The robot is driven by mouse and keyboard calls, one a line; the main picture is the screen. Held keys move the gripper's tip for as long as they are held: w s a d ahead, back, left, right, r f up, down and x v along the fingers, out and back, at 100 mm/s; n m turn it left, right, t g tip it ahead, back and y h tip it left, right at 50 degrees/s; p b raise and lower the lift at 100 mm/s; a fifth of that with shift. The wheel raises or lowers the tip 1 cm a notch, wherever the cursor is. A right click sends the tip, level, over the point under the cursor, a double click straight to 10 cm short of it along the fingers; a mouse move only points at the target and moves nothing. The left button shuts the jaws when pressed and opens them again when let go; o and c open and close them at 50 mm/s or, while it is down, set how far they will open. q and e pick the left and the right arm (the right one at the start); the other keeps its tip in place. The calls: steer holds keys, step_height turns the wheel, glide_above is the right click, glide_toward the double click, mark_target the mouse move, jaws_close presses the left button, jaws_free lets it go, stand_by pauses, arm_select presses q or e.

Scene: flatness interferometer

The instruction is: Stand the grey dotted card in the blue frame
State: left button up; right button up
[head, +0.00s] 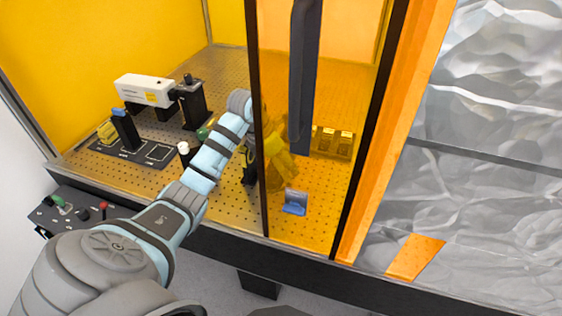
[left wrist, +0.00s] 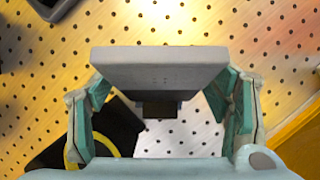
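My left gripper (left wrist: 162,92) has its teal fingers at the two ends of a grey slab (left wrist: 160,66) with faint dots on its face; this looks like the grey dotted card, held between the fingers above the perforated board. A small blue piece (head: 295,209) with a paler upright face shows just below the gripper. My right gripper is out of view.
The orange panel (head: 350,90) and its dark handle (head: 303,85) stand close right of my left arm. The black mat (head: 135,160), a white instrument (head: 145,90) and a black post (head: 193,103) occupy the left. Small boxes (head: 333,143) stand behind the panel.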

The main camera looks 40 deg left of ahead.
arm_select(q)
steer(key=shift+o, duration=0.7)
steer(key=shift+r, duration=0.15)
steer(key=shift+s+a+r, duration=0.1)
steer(key=shift+r, duration=0.25)
steer(key=v, duration=1.1)
